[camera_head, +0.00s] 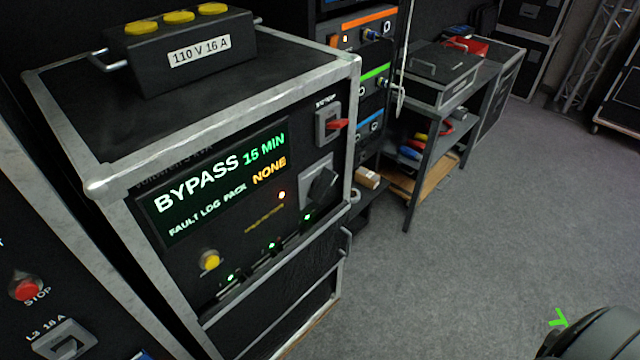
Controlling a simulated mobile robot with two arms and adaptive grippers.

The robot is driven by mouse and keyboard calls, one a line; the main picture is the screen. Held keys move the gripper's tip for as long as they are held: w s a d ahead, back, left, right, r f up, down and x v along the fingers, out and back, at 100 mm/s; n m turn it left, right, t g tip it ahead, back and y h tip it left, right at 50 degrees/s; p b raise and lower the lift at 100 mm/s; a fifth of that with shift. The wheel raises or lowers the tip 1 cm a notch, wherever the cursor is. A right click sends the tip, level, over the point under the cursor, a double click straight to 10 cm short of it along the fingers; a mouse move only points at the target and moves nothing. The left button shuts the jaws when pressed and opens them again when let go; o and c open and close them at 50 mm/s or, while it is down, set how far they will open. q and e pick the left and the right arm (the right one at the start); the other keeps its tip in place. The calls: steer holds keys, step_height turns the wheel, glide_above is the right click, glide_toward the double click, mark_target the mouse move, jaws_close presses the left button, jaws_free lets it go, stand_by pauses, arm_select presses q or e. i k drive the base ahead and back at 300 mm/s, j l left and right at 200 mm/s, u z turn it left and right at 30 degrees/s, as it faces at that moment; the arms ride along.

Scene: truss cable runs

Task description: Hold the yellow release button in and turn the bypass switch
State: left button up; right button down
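The yellow release button (209,260) sits low on the dark front panel of the cased unit, below the lit display (215,185). The display reads BYPASS 15 MIN and FAULT LOG PACK NONE. A black rotary knob on a grey plate (318,186) is at the panel's right. I cannot tell for sure which of the two is the bypass switch. Nothing touches the button or either switch. Neither gripper can be made out; a dark rounded part shows at the bottom right corner.
A black box marked 110 V 16 A (185,48) stands on the case top (235,88). A neighbouring panel with a red STOP button (27,289) is at lower left. A shelf bench (445,105) stands behind. The grey floor (480,240) at right is open.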

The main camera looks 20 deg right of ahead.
mark_target(211, 262)
steer(key=k+j+z, duration=0.2)
steer(key=k+j, duration=0.2)
steer(key=i+l+u, duration=0.2)
steer(key=l+u, duration=0.15)
steer(key=l, duration=0.4)
steer(key=i+l+u, duration=0.1)
steer(key=l+u, duration=0.2)
steer(key=l, duration=0.45)
steer(key=l+u, duration=0.35)
steer(key=l, duration=0.4)
